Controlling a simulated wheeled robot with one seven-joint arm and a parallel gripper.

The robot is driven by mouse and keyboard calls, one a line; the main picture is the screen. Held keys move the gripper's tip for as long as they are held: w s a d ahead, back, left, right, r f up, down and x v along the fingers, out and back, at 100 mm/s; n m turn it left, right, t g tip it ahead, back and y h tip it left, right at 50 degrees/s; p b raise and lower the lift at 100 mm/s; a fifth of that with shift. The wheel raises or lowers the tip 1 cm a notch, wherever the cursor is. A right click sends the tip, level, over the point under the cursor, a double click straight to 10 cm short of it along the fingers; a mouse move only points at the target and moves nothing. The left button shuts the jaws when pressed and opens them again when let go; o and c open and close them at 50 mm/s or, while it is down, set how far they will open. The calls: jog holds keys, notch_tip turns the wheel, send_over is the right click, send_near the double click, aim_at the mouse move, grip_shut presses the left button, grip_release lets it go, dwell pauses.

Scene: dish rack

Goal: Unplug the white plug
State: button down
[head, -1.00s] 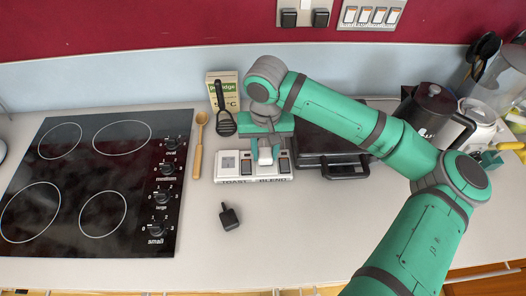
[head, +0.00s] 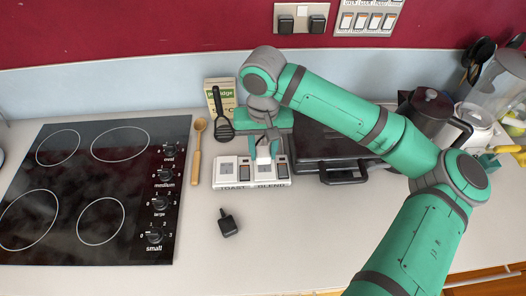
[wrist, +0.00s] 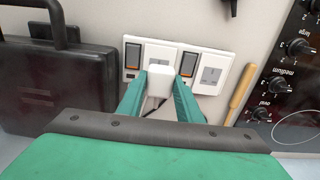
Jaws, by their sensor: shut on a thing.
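The white plug (wrist: 159,80) is between the two green fingers of my gripper (wrist: 160,98) in the wrist view, and the gripper is shut on it. In the head view my gripper (head: 264,148) is over the white double socket panel (head: 231,170), marked TOAST and BLEND. The plug (head: 263,154) shows there as a small white block over the BLEND side. The panel (wrist: 212,72) also shows in the wrist view, with a switch beside each socket. The plug hides its socket, and I cannot tell whether its pins are inside.
A black plug (head: 228,222) lies on the counter in front of the panel. A wooden spoon (head: 197,150) and black hob (head: 100,185) are to the left. A dark case-like appliance (head: 325,145) stands close on the right. The front counter is mostly clear.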

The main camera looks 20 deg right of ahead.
jog(key=shift+w+r, duration=0.1)
jog(key=shift+r, duration=0.4)
jog(key=shift+a+r, duration=0.1)
jog(key=shift+r, duration=0.15)
jog(key=shift+d+r, duration=0.15)
jog(key=shift+d, duration=0.1)
jog(key=shift+s, duration=0.2)
jog(key=shift+w+a, duration=0.1)
